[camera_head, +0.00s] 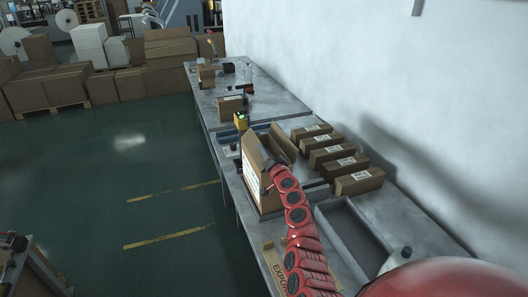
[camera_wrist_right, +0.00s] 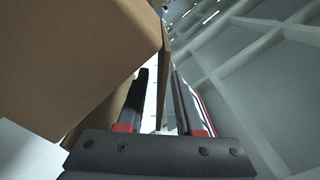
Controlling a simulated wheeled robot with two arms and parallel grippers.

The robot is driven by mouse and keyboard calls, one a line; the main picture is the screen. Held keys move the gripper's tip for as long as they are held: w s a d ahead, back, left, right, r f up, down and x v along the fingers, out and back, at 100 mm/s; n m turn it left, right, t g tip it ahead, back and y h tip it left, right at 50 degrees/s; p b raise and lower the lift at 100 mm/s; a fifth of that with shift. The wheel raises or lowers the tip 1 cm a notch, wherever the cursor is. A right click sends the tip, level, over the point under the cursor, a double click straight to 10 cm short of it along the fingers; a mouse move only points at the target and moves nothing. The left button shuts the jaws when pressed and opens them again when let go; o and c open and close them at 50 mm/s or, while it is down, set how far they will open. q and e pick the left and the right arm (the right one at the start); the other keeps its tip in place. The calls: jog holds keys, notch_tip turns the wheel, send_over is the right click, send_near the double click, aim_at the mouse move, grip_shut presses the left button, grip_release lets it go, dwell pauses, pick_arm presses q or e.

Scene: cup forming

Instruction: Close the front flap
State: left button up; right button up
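An open cardboard box (camera_head: 252,164) stands on the metal table with flaps raised. A pale printed label faces left. My right arm reaches up to the box, and my right gripper (camera_head: 269,163) is at its near side, small and partly hidden by the wrist. In the right wrist view, the two fingers of the right gripper (camera_wrist_right: 160,76) are apart. A large brown cardboard surface (camera_wrist_right: 80,50) fills the upper left, close to the left finger. A thin cardboard edge shows beyond and between the fingers; I cannot tell whether they touch it. My left gripper is not in view.
Several closed cartons (camera_head: 360,181) lie in a row along the wall side of the table. A grey tray (camera_head: 352,238) lies nearer. A yellow device (camera_head: 241,121) stands just beyond the box. Open green floor lies to the left.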

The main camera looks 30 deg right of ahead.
jog(key=shift+w+d, duration=0.2)
jog(key=shift+w, duration=0.4)
grip_shut()
jog(key=shift+f, duration=0.1)
dwell(1.1)
